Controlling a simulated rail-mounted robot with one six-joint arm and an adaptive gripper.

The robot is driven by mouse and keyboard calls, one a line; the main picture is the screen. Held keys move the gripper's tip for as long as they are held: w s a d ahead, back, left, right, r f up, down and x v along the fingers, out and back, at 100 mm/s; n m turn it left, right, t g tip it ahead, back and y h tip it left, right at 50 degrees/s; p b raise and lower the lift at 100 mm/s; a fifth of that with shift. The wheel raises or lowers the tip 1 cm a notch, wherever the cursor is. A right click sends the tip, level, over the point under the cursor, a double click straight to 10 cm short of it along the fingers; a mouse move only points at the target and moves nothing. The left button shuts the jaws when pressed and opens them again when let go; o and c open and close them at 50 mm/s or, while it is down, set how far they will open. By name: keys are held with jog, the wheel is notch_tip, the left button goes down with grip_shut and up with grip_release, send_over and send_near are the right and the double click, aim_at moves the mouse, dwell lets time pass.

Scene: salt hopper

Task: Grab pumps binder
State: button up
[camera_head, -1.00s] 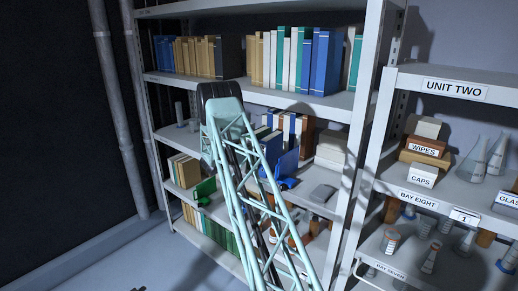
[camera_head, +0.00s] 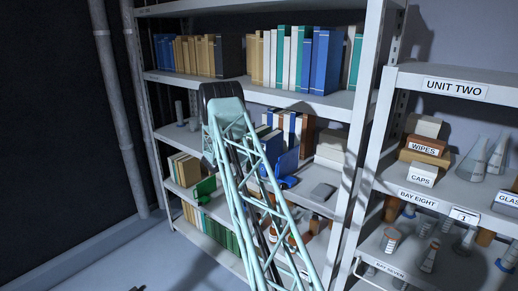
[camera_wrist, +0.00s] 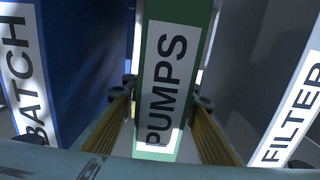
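The pumps binder (camera_wrist: 172,60) is green with a white label reading PUMPS. It stands upright in the middle of the wrist view. My gripper (camera_wrist: 167,95) has one finger on each side of its spine. The fingers are apart, and a narrow light strip shows between the left finger and the binder. I see no clear grip on it. In the head view my arm hides my gripper, and I cannot pick out the pumps binder there.
A blue binder labelled BATCH (camera_wrist: 75,60) is close on the left, and a grey binder labelled FILTER (camera_wrist: 265,90) is close on the right. In the head view a shelf rack (camera_head: 345,105) holds rows of binders. A second rack (camera_head: 440,192) on the right holds boxes and glassware.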

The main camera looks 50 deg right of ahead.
jog(key=shift+r, duration=0.1)
grip_shut()
jog(key=shift+r, duration=0.1)
jog(key=shift+r+b, duration=0.6)
jog(key=shift+r, duration=4.3)
